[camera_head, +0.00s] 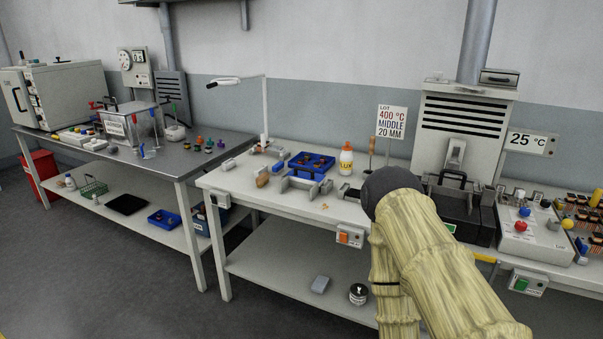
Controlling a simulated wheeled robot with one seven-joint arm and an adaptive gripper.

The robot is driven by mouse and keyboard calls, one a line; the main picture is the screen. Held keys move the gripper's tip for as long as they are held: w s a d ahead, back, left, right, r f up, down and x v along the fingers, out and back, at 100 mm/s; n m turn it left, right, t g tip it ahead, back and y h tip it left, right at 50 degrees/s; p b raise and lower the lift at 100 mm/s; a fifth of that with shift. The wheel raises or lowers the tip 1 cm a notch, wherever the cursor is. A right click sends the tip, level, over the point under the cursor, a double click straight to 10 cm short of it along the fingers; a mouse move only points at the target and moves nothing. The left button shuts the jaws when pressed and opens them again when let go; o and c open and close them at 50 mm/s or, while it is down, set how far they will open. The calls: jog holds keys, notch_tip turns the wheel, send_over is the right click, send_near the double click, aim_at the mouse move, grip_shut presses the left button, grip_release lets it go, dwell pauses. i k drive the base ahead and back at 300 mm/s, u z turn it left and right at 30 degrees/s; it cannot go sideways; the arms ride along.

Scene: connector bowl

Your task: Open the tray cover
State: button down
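No part is plainly marked as the tray cover. A dark grey box (462,218) with a black handle on top stands on the bench right of centre, partly hidden behind my arm; its lid looks down. A blue tray (329,174) with small parts in it sits open on the white bench (243,181). On the left metal table (185,156) stands a clear-walled box (152,117) with a label; its top looks closed. My tan arm with its black joint fills the lower right. My gripper is not visible.
A white control box (530,236) with knobs sits to the right. A lamp (265,110) rises at the bench's left. Open floor (120,260) lies at lower left.

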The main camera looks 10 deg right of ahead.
aim_at(300, 172)
jog(key=u, duration=0.45)
jog(key=i, duration=1.15)
jog(key=u, duration=0.05)
